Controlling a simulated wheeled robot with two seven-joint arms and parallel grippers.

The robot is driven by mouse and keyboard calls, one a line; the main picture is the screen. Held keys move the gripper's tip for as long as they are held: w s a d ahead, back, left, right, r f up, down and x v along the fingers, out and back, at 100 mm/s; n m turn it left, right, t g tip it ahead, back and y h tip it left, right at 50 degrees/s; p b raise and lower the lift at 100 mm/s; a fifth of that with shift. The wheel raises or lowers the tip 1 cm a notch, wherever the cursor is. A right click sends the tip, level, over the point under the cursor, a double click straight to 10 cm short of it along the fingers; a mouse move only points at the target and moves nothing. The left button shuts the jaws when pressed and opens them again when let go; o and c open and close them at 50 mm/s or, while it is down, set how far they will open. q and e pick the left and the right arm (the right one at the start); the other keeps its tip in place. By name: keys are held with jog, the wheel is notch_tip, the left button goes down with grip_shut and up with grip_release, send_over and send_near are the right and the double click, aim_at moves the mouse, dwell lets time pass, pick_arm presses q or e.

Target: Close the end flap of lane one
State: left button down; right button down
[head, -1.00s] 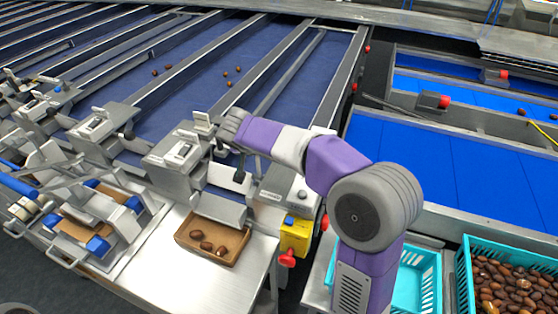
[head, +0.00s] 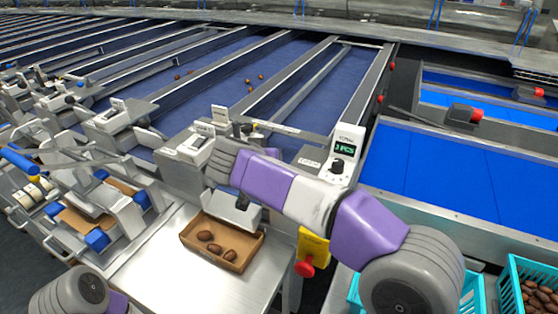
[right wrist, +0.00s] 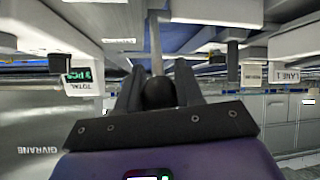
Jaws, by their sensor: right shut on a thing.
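The end flap of lane one (head: 230,213) is a pale metal plate hanging at the lane's lower end, just above an open carton (head: 190,238). My right gripper (head: 242,201) is at the flap, partly hidden behind my own wrist. In the right wrist view its dark fingers (right wrist: 158,92) are shut on a round black knob with a metal stem behind it. A LANE 1 label (right wrist: 286,75) shows there upside down. Whether the flap is fully closed is hard to tell. My left gripper is out of view; only a left arm link shows at the lower left.
The carton holds several brown dates (head: 229,254) on a steel table (head: 160,270). A counter display (head: 345,149) reads 3 PCS. A yellow box with a red button (head: 304,266) is right of the carton. Teal crates (head: 512,285) stand at the lower right.

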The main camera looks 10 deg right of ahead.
jog(key=shift+s+a, duration=0.1)
jog(key=shift+a, duration=0.05)
dwell(0.3)
jog(key=c, duration=0.8)
grip_release()
jog(key=shift+o, duration=0.2)
jog(key=p+v, duration=0.1)
jog(key=v, duration=0.6)
jog(key=shift+s+r, duration=0.2)
